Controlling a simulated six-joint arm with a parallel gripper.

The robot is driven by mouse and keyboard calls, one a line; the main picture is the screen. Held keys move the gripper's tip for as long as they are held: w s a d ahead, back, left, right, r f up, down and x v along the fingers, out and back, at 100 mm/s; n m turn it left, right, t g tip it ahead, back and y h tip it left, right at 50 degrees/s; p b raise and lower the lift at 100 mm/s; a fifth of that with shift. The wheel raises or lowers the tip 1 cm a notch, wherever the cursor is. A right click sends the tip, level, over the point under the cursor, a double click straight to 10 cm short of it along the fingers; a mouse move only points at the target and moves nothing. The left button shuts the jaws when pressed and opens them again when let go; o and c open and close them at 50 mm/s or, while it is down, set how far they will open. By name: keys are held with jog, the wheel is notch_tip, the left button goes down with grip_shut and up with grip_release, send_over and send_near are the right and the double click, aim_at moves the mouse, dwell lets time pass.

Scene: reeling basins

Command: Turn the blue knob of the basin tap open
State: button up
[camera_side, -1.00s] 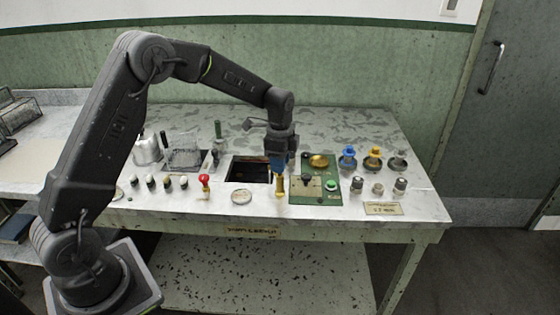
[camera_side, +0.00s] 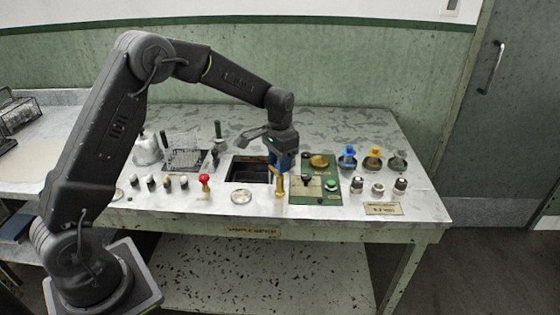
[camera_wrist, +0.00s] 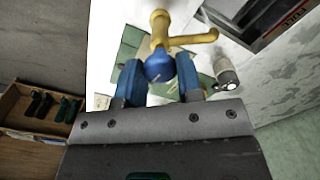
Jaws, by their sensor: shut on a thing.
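The brass tap (camera_side: 280,187) stands at the front right of the sunken basin (camera_side: 248,169) on the speckled bench. In the wrist view the tap's brass spout (camera_wrist: 185,39) reaches right, and the round blue knob (camera_wrist: 159,67) sits at its end nearest me. My gripper (camera_wrist: 160,78) has its two blue fingers on either side of the knob and is shut on it. In the side view my gripper (camera_side: 281,160) points down over the tap, and its fingers hide the knob.
Right of the tap is a green panel (camera_side: 318,195) with a black lever (camera_side: 306,181), a green button (camera_side: 331,186) and a brass dome (camera_side: 319,161). Blue (camera_side: 348,157) and yellow (camera_side: 373,158) fittings stand farther right. A red knob (camera_side: 205,180) is left of the basin.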

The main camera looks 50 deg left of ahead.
jog(key=shift+r+n, duration=0.1)
jog(key=shift+n, duration=0.8)
jog(key=o, duration=0.9)
notch_tip(320, 180, up, 14)
jog(key=shift+f, duration=0.1)
